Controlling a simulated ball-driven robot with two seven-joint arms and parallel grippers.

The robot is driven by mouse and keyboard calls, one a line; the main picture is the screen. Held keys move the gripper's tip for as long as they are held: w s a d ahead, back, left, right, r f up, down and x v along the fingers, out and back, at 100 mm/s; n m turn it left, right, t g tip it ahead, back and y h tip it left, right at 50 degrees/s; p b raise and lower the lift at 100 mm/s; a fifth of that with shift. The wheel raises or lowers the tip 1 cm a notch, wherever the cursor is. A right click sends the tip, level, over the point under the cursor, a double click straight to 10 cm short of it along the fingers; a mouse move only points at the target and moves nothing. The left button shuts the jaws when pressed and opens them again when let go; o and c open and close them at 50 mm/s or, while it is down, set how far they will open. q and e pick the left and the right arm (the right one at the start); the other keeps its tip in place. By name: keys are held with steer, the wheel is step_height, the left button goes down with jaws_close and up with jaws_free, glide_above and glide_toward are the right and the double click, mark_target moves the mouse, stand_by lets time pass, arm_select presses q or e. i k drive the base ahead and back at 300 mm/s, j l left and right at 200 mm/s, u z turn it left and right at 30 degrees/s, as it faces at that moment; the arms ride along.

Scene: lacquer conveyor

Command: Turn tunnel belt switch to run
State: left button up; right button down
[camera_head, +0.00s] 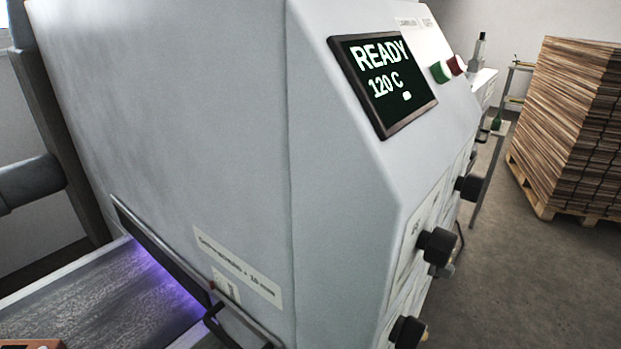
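The grey-white tunnel housing (200,130) fills the left and middle of the head view. Several black rotary knobs stick out of its right-hand face: an upper one (470,187), a middle one (437,246) and a lower one (408,332). Their labels are seen too edge-on to read, so I cannot tell which is the belt switch or its setting. A display (383,82) on the sloped panel reads "READY 120 C". The belt (110,295) runs under the tunnel opening, lit violet. Neither gripper shows in this view.
A green button (440,72) and a red button (457,65) sit beyond the display. A dark bracket (215,310) juts out near the tunnel mouth. A pallet of stacked boards (570,120) stands at the right. The floor (500,290) between is clear.

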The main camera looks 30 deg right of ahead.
mark_target(446, 273)
steer(key=k+l, duration=0.1)
steer(key=l, duration=0.4)
steer(key=l+u, duration=0.1)
steer(key=l, duration=0.4)
steer(key=k+l, duration=0.15)
steer(key=l, duration=0.35)
steer(key=k+l, duration=0.1)
steer(key=l, duration=0.35)
steer(key=k+l+u, duration=0.1)
steer(key=l, duration=0.4)
steer(key=k+l, duration=0.1)
steer(key=l, duration=0.4)
steer(key=k+l+u, duration=0.1)
steer(key=l, duration=0.35)
steer(key=k+l, duration=0.15)
steer(key=l, duration=0.35)
